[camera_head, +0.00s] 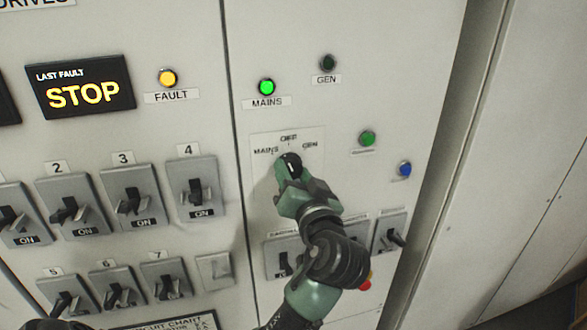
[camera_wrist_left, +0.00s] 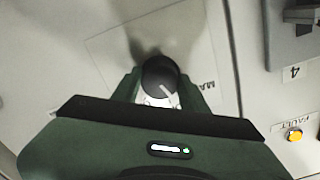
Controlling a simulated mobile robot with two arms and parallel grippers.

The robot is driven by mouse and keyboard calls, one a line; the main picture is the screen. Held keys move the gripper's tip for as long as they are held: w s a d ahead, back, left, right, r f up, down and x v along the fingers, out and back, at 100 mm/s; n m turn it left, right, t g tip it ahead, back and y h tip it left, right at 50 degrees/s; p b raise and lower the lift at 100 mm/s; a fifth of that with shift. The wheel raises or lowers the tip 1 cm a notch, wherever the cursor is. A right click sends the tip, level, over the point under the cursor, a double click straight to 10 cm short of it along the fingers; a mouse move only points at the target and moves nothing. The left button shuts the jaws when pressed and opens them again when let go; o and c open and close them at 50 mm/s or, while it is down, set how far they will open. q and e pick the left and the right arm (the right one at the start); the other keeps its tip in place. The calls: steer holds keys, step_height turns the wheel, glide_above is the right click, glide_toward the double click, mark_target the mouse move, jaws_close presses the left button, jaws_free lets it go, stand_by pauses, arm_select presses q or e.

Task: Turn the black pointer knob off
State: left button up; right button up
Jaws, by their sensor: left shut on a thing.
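My left gripper (camera_head: 287,172) comes from below and is shut on the knob. In the left wrist view the round black knob (camera_wrist_left: 159,76) sits between the two green fingers (camera_wrist_left: 160,92). Its white pointer line slants to the lower right there, on the side of the partly hidden MAINS label (camera_wrist_left: 208,85). The exact setting is hard to tell. My right gripper is not in view.
A green lamp (camera_head: 266,87) is lit above MAINS; the GEN lamp (camera_head: 328,63) is dark. Switches stand close by: number 4 (camera_head: 192,189) at left and several below the knob. A yellow fault lamp (camera_head: 168,78) and STOP display (camera_head: 82,92) are at upper left.

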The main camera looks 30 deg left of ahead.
arm_select(q)
steer(key=shift+r+m+p, duration=0.1)
steer(key=shift+m+p, duration=0.9)
steer(key=shift+m, duration=0.9)
steer(key=o, duration=1.4)
steer(key=shift+s+d+f+b, duration=0.25)
steer(key=shift+s+d+b, duration=0.05)
steer(key=shift+d+b, duration=0.1)
steer(key=b+v, duration=0.1)
steer(key=v, duration=0.2)
steer(key=b+v, duration=0.2)
steer(key=v, duration=0.2)
steer(key=shift+r, duration=0.2)
